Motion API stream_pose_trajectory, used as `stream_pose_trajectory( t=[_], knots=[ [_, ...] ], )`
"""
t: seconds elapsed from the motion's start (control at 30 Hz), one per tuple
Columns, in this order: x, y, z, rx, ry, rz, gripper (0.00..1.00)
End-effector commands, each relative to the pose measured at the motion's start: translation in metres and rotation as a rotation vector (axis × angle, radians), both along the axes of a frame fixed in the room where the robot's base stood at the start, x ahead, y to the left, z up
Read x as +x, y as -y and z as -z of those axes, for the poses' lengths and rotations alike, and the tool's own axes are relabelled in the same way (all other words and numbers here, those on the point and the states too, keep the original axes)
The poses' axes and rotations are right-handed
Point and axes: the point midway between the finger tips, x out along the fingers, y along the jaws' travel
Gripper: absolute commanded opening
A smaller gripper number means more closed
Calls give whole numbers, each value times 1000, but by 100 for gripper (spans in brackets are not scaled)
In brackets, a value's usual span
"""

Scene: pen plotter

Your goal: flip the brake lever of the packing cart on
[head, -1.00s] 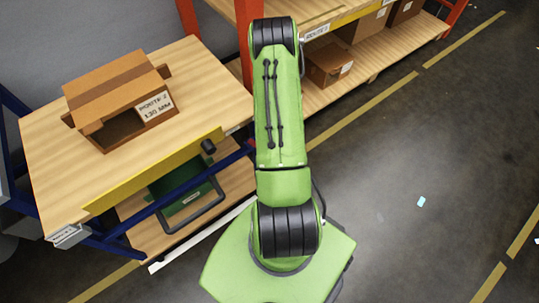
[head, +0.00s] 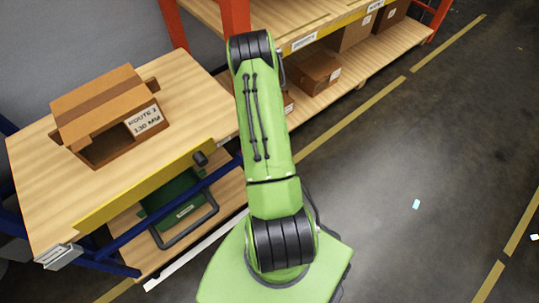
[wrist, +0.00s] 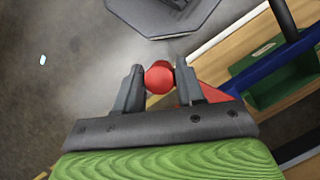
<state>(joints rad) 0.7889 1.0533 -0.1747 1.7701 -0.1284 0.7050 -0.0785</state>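The packing cart (head: 205,92) stands at the left in the head view, with a wooden top, a yellow front strip and a blue frame. A red ball knob (wrist: 158,77) shows in the wrist view, with a red piece (wrist: 215,94) beside it at the right, partly behind a finger; these look like the brake lever. My gripper (wrist: 159,80) has one finger on each side of the knob, apparently touching it. The lever's shaft and pivot are mostly hidden. In the head view my arm hides the gripper and the lever.
An open cardboard box (head: 95,105) sits on the cart top. A green case (head: 180,198) with a dark handle is on the lower shelf. A black knob (head: 200,158) is at the yellow strip. Orange-posted shelving (head: 310,95) stands behind.

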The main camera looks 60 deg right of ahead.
Motion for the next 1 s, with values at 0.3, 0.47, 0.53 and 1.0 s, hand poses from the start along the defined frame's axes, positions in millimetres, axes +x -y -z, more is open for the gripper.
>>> stream_pose_trajectory(
  t=[0.3,0.47,0.53,1.0],
  knots=[
    [-1,-1,0,4,-3,2,57],
    [1,1,-8,2,-2,2,57],
    [5,5,-21,0,-1,1,57],
    [39,37,-134,1,0,1,57]
  ],
)
